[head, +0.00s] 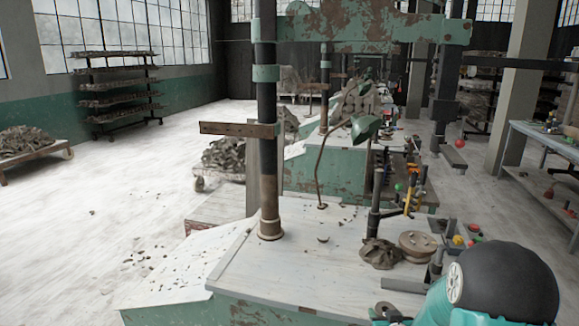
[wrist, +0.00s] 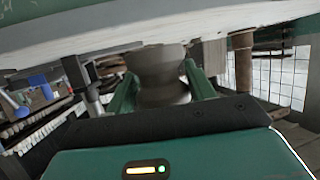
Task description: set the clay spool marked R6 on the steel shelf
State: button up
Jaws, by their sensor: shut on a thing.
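In the wrist view my gripper (wrist: 161,88) has its two green fingers on either side of a grey-brown clay spool (wrist: 158,60), shut on it. The spool's upper end is close under a pale board edge; whether they touch I cannot tell. No R6 mark is readable. In the head view my arm is at the lower right, and the gripper itself is mostly out of sight there. A dark multi-tier shelf rack (head: 118,88) stands at the far left wall, loaded with clay pieces. I cannot tell whether it is the steel shelf.
A pale worktop (head: 300,265) fills the front, with a post (head: 267,120), a clay lump (head: 380,253) and a round spool-like piece (head: 417,245). A bench (head: 540,135) stands at right. A low cart of clay (head: 30,145) is at left. Open floor (head: 140,190) lies left.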

jog(key=s+a+f, duration=0.3)
jog(key=a+f, duration=0.6)
jog(key=a, duration=0.3)
jog(key=shift+s+f+n+y, duration=0.25)
jog(key=shift+f+n+y, duration=0.05)
jog(key=shift+y, duration=0.1)
